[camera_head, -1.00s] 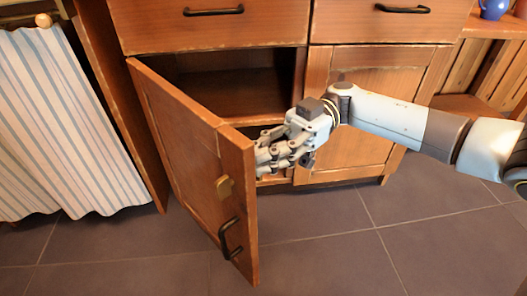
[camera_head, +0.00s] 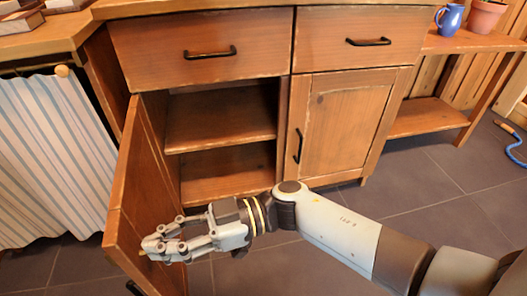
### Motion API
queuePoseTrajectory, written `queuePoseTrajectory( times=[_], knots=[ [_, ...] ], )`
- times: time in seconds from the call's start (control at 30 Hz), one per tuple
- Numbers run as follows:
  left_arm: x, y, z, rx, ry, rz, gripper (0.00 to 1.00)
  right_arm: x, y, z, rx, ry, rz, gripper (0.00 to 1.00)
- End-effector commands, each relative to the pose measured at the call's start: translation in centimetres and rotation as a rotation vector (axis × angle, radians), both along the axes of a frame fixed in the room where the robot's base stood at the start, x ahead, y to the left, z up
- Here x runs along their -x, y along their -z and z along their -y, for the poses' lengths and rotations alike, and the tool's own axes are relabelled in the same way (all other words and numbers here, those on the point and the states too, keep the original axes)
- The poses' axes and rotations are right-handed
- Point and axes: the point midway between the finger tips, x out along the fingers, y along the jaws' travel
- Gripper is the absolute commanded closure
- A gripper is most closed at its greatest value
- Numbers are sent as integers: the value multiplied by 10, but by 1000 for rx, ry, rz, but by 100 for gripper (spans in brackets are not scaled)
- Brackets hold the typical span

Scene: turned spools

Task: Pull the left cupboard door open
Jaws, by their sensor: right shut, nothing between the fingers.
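The left cupboard door (camera_head: 133,180) stands wide open, swung out toward me on its left side. Its dark handle (camera_head: 134,288) shows at the bottom edge of the view. My right gripper (camera_head: 150,247) is shut and empty, reaching from the right across the opening to the inner face of the door near its free edge. I cannot tell whether the fingers touch the door. The cupboard inside (camera_head: 220,130) shows a bare shelf and floor. My left gripper is not in view.
The right cupboard door (camera_head: 340,125) is shut, with two shut drawers (camera_head: 200,50) above. A striped curtain (camera_head: 55,150) hangs at left. A side shelf (camera_head: 425,117) at right bears a blue jug (camera_head: 450,17) and a pot (camera_head: 486,16).

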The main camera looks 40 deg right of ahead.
Motion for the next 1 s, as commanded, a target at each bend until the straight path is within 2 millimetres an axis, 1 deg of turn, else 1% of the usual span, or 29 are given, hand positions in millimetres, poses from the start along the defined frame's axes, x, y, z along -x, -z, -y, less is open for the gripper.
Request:
queuePoseTrajectory(
  times=[0.03, 0.13, 0.33, 0.6, 1.0],
  knots=[
    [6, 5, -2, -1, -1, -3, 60, -2, -4, -8, -3, 17, 0, 100],
    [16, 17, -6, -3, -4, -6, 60, -6, -3, -20, -3, 48, 0, 100],
    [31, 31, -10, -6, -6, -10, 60, -10, 0, -33, 1, 85, 0, 100],
    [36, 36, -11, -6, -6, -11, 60, -12, 1, -37, 1, 98, 0, 100],
    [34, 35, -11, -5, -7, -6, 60, -11, 0, -34, 2, 97, -1, 100]
  ],
)
